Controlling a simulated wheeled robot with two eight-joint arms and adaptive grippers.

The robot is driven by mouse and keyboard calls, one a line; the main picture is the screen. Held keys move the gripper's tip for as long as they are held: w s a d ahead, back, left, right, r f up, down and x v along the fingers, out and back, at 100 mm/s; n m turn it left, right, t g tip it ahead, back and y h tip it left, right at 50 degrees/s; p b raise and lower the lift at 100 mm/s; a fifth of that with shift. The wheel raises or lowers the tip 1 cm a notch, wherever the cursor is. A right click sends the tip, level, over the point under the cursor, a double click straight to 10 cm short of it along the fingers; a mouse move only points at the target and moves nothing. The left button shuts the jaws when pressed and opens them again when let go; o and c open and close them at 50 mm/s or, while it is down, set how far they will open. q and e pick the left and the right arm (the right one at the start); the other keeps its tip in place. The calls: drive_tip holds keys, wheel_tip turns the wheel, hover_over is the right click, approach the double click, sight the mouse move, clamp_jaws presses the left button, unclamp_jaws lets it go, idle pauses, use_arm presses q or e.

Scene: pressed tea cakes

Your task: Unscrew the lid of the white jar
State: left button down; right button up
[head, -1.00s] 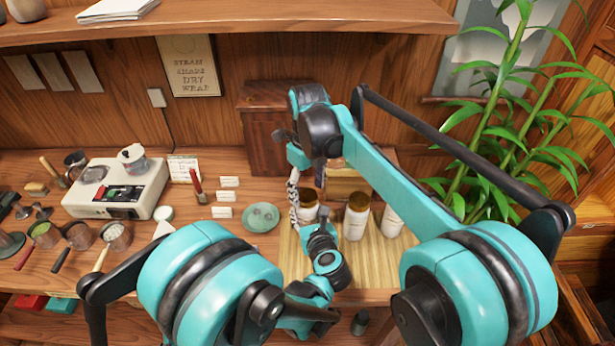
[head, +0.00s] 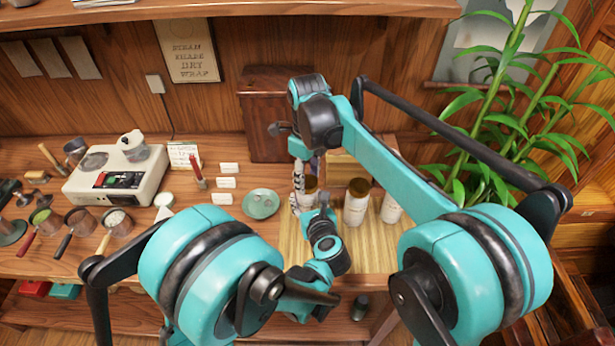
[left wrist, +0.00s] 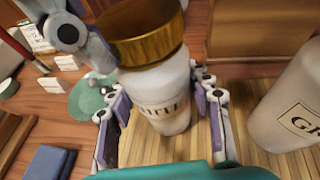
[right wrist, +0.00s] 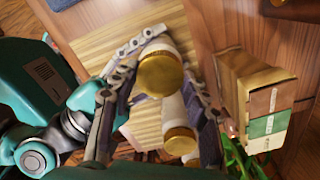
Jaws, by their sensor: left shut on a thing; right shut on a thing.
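The white jar (left wrist: 165,92) stands upright on a bamboo mat (head: 372,255), its gold lid (left wrist: 145,36) on top; its label is partly legible. It shows in the head view (head: 309,186), partly covered by my grippers. My left gripper (left wrist: 160,122) is shut around its body, one finger on each side. My right gripper (head: 306,182) comes down from above. In the right wrist view its fingers lie on both sides of the lid (right wrist: 160,75), shut on it. Whether the lid has turned cannot be told.
A second gold-lidded jar (head: 356,205) stands close to the right, with another white jar (head: 391,208) beyond it. A green plate (head: 261,204) lies to the left. A wooden box (head: 268,120) and a plant (head: 500,120) stand behind and to the right.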

drive_tip(key=n, duration=3.9)
drive_tip(key=shift+n, duration=0.4)
drive_tip(key=n, duration=0.7)
drive_tip(key=shift+r, duration=0.1)
drive_tip(key=n, duration=0.4)
drive_tip(key=shift+n, duration=0.4)
